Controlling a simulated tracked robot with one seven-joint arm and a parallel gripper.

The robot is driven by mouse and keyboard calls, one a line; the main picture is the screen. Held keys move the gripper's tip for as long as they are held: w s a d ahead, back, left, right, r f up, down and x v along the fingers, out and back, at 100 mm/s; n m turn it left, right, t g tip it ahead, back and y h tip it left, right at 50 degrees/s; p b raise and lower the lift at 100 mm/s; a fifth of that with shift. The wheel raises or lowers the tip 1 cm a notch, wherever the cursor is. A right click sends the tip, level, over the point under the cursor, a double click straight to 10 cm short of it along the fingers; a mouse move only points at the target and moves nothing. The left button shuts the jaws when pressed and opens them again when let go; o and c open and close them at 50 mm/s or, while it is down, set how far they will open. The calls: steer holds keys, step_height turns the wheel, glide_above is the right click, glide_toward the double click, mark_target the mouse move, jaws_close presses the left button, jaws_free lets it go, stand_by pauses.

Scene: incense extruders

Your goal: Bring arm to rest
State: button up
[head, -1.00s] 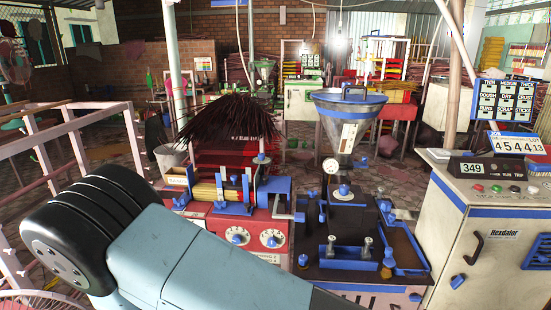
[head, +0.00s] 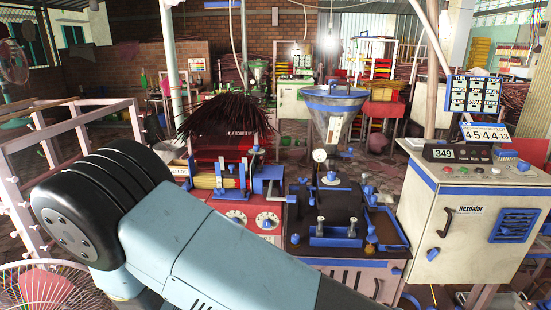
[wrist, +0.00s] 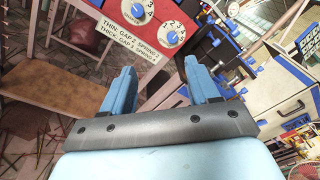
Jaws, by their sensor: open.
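My gripper (wrist: 160,88) shows in the wrist view with its two blue fingers spread apart and nothing between them. Beyond the fingers is the front of the red machine (wrist: 115,15) with its dials and a label plate. In the head view my arm crosses the lower left, and the gripper itself is out of that picture.
A cream control cabinet (head: 465,225) stands at the right, with a number display on top. A pink rail frame (head: 70,130) and a wire fan guard (head: 40,285) are at the left. In the wrist view, a brown board (wrist: 55,85) lies left of the fingers, above stick-littered floor.

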steer(key=w+d+r+m+g+h, duration=0.2)
steer(key=d+r+m+g+h, duration=0.2)
steer(key=d+r+m+g, duration=0.55)
steer(key=w+d+r+m+g+h, duration=0.1)
steer(key=d+r+m+g+h, duration=0.25)
steer(key=d+r+m, duration=1.1)
steer(key=s+d+r+m+y, duration=0.5)
steer(key=s+d+r+m, duration=0.1)
steer(key=s+d+m, duration=0.1)
steer(key=s+d+r+m+t+y, duration=0.1)
steer(key=s+d+r+m+y, duration=0.5)
steer(key=s+m, duration=0.3)
steer(key=shift+d+r+m, duration=0.5)
steer(key=shift+d+m, duration=0.1)
steer(key=shift+m, duration=1.2)
